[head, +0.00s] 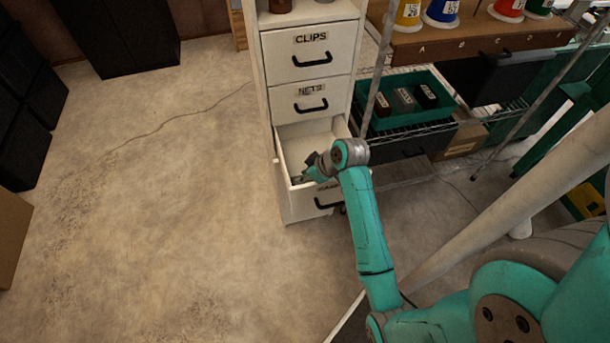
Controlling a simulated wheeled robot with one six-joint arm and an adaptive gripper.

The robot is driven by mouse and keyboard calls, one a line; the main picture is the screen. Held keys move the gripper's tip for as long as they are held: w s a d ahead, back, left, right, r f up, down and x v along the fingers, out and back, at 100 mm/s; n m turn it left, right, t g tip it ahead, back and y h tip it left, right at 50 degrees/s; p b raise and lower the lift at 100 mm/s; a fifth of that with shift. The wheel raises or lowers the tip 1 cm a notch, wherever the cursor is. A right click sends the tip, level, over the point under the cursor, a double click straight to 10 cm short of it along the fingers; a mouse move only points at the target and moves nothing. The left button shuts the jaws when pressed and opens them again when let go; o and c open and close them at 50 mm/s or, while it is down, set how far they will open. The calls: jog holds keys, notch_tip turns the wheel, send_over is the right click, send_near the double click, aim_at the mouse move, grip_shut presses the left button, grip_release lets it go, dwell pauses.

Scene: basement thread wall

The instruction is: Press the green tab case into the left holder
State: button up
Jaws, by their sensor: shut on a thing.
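My gripper (308,173) is small in the head view, at the front left of an open white drawer (310,143). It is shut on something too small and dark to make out. I cannot tell whether that thing is the green tab case or part of the drawer. My wrist and gripper hide part of the drawer's front and its label. I cannot pick out a green tab on any case, and I cannot identify the left holder.
The open drawer is below closed drawers labelled CLIPS (310,53) and NETS (310,102). A green tray (452,112) with dark labelled cases (405,98) sits on the wire shelf to the right. Coloured spools (440,11) stand above. The floor (150,210) at left is clear.

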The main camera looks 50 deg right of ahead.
jog(key=shift+f, duration=0.2)
dwell(0.5)
jog(key=o, duration=0.8)
jog(key=shift+o, duration=0.2)
jog(key=v, duration=1.2)
